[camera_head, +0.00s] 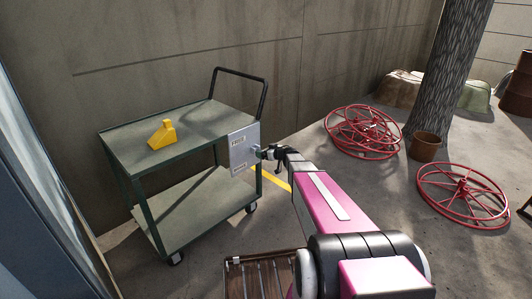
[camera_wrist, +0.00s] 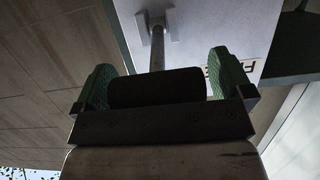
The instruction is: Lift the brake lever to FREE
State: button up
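The brake plate (camera_head: 243,148) is a pale grey panel on the near right end of the green cart, with one small label near its top and one near its bottom. My gripper (camera_head: 267,153) is at the plate's right side. In the wrist view the lever (camera_wrist: 157,48) is a metal rod from a bracket on the plate, ending at a wide black grip (camera_wrist: 156,88). The green fingers of my gripper (camera_wrist: 163,82) stand wide apart, one at each end of that grip. I cannot tell whether they touch it. Part of an upside-down label shows beside the right finger.
The green two-shelf cart (camera_head: 190,134) stands by the wall, with a yellow wedge-shaped block (camera_head: 162,136) on top. Red wheels (camera_head: 463,195) and a brown pot (camera_head: 425,147) lie right near a tree trunk. A slatted wooden piece (camera_head: 262,276) is low in front.

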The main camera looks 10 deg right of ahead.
jog(key=v, duration=1)
jog(key=shift+s+d, duration=0.25)
jog(key=shift+s, duration=0.05)
jog(key=shift+c, duration=0.3)
